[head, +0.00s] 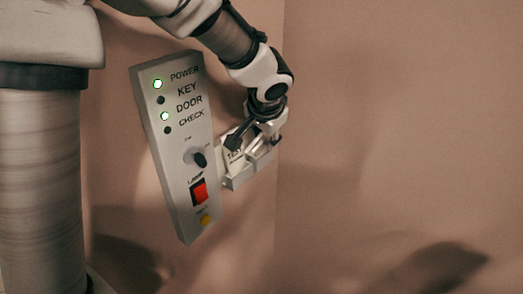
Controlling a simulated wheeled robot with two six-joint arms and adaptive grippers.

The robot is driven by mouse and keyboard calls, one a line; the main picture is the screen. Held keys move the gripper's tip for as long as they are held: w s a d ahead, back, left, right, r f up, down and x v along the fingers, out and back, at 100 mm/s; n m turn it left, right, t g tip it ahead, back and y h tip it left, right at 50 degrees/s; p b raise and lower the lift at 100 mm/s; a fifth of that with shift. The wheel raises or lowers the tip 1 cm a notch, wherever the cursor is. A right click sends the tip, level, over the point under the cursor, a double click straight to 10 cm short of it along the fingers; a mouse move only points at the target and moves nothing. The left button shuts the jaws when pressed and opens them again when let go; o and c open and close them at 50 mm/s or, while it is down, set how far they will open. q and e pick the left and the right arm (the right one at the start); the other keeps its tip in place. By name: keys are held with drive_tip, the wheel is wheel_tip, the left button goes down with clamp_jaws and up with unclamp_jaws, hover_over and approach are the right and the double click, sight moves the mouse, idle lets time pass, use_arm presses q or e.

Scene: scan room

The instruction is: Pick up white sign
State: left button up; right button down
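A small white sign (236,159) with dark lettering that seems to read TEST stands in a light grey holder (236,183) at the right side of the control panel. My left gripper (256,142) comes down from above, close to the sign and holder. Its dark fingers look spread apart, one in front of the sign's upper edge and one further right. I see no clear grip on the sign. Part of the sign and holder is hidden behind the gripper. My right gripper is not in view.
The grey control panel (180,130) has POWER, KEY, DOOR and CHECK lights, two of them lit green, a black knob (200,159), a red switch (199,192) and a yellow button (206,220). A plain brownish wall (400,110) is behind. The right side is free.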

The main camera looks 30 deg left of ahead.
use_arm(q)
drive_tip(key=x, duration=0.2)
drive_tip(key=shift+w+a+f, duration=0.15)
drive_tip(key=shift+w+f, duration=0.05)
drive_tip(key=shift+f, duration=0.05)
drive_tip(key=shift+s+r, duration=0.1)
drive_tip(key=shift+c, duration=1.4)
clamp_jaws()
wheel_tip(320, 180, up, 18)
drive_tip(key=p, duration=0.3)
drive_tip(key=shift+p, duration=0.35)
